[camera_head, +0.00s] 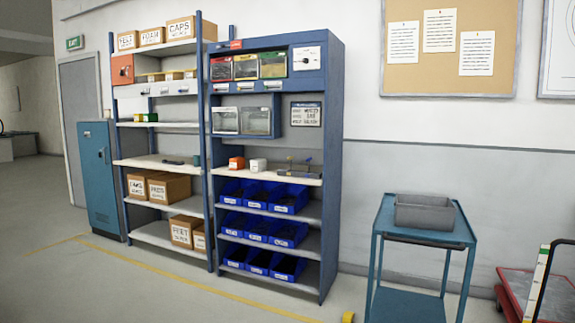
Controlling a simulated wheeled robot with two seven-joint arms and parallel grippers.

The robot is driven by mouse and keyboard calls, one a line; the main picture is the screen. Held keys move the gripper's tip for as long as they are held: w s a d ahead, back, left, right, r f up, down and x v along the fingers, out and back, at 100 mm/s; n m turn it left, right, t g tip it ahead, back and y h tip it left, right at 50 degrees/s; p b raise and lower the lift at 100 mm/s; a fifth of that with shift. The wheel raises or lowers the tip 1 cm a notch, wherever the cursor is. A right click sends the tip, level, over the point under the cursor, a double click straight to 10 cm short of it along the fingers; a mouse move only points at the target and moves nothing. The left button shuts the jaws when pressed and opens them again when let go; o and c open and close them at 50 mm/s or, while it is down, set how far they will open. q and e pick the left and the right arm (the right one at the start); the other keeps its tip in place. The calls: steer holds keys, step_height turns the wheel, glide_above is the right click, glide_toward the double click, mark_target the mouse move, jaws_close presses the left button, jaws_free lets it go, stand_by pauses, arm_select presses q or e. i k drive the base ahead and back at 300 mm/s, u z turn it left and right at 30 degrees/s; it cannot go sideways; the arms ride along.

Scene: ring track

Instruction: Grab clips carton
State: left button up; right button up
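Several brown cartons with white labels stand on the open shelf rack at the left. On its top shelf are a carton (127,41), a middle carton that seems to read FOAM (151,37) and one that seems to read CAPS (180,30). Lower down are a smaller carton (137,187), a larger carton (169,188) and, near the bottom, two more cartons (181,232). The lower labels are too small to read surely, so I cannot tell which is the clips carton. Neither of my grippers is in view.
A blue cabinet (331,150) with several blue bins stands right of the rack. A blue cart (425,236) carries a grey tub (424,213). A red trolley (515,287) is at the far right. A blue locker (98,180) stands left. Floor before the rack is clear.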

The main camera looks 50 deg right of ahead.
mark_target(258, 165)
steer(key=z, duration=1.05)
steer(key=i, duration=2.15)
steer(key=z, duration=0.4)
steer(key=i, duration=0.8)
steer(key=z, duration=0.05)
